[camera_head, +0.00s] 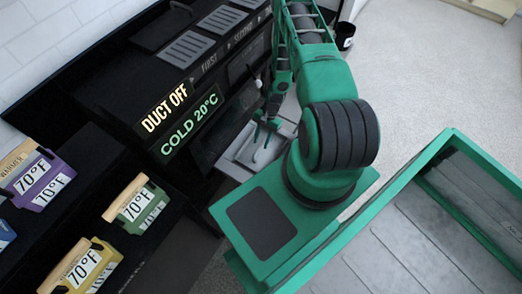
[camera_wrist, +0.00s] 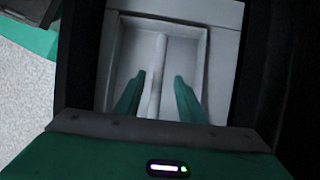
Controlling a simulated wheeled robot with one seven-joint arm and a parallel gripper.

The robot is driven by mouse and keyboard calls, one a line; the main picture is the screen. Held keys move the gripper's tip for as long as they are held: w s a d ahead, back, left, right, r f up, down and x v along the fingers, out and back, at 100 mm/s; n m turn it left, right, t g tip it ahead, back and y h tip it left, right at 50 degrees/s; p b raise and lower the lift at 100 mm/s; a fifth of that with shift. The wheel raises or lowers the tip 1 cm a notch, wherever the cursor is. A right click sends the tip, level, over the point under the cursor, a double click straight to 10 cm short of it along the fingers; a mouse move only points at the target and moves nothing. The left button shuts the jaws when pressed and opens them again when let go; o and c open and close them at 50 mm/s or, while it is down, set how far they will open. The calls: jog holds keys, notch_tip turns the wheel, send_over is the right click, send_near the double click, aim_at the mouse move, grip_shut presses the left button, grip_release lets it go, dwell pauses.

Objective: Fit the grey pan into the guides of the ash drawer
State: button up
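The grey pan (camera_head: 236,169) is a shallow light-grey tray low in front of the black stove, partly hidden by my arm. In the wrist view the pan (camera_wrist: 207,27) shows its pale rim and recessed floor, with a light bar (camera_wrist: 155,75) running lengthwise down its middle. My gripper (camera_head: 264,133) is over the pan. In the wrist view my gripper (camera_wrist: 160,75) has its two green fingers apart, one on each side of the bar, with gaps visible; contact cannot be told. The ash drawer's guides cannot be made out in the dark beside the pan.
The black stove (camera_head: 125,85) carries lit signs reading "DUCT OFF" and "COLD 20°C". Coloured blocks with 70°F labels (camera_head: 140,204) stand on a dark surface at lower left. A dark container (camera_head: 345,35) stands behind my arm. Pale floor (camera_head: 430,75) is open at upper right.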

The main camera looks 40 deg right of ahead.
send_over(260, 153)
notch_tip(260, 153, down, 4)
jog(key=shift+d+f, duration=0.15)
jog(key=shift+f, duration=0.35)
jog(key=shift+f, duration=0.2)
dwell(0.4)
grip_shut()
